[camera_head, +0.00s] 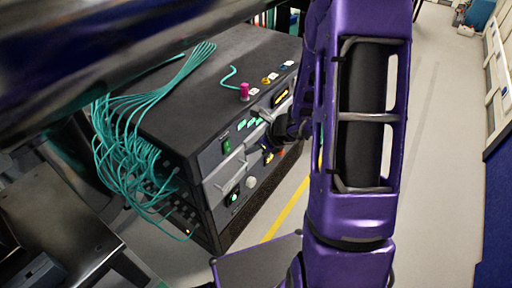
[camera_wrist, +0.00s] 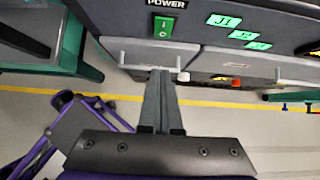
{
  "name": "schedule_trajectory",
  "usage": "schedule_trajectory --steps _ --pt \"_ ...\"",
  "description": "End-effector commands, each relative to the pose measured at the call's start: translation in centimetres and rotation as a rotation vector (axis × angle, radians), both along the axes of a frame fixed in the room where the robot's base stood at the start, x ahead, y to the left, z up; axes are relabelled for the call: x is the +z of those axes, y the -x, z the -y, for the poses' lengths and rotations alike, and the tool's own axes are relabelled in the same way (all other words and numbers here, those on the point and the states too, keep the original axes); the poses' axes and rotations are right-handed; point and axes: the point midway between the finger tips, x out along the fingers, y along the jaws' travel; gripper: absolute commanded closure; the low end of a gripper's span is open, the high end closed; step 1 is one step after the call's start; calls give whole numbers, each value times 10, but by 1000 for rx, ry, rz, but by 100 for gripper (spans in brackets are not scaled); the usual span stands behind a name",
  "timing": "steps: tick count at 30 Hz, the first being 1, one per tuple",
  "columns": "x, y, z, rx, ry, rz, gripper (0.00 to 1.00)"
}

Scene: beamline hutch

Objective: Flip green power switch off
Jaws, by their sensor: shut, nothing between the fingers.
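The green power switch (camera_wrist: 163,27) shows near the top of the wrist view. It is a small rocker marked "I" and "O" under a white "POWER" label (camera_wrist: 167,4), on the dark front panel of the equipment box. I cannot tell which side is pressed. My gripper (camera_wrist: 160,74) is shut and empty, its fingertips below the switch in the picture and apart from it, in front of a grey handle. In the head view a green switch (camera_head: 226,147) shows on the box front, left of my purple arm, which hides part of the panel.
The dark equipment box (camera_head: 200,85) has protruding handles (camera_head: 222,183) and lit green labels J1 (camera_wrist: 224,20) and others. A bundle of teal cables (camera_head: 130,150) hangs at its left. A magenta knob (camera_head: 244,91) stands on top. Open floor (camera_head: 435,150) lies at right.

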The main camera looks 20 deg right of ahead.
Motion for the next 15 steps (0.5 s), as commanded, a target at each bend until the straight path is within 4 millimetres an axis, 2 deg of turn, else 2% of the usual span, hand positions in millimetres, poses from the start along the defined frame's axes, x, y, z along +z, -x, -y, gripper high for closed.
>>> schedule_trajectory --steps 1,6,12,15 --pt "-14 -5 -6 2 -2 -3 100" --pt "-40 -23 -18 2 -1 -2 100" --pt "-38 -46 -34 2 1 1 100" --pt "-40 -52 -38 1 -1 0 100"
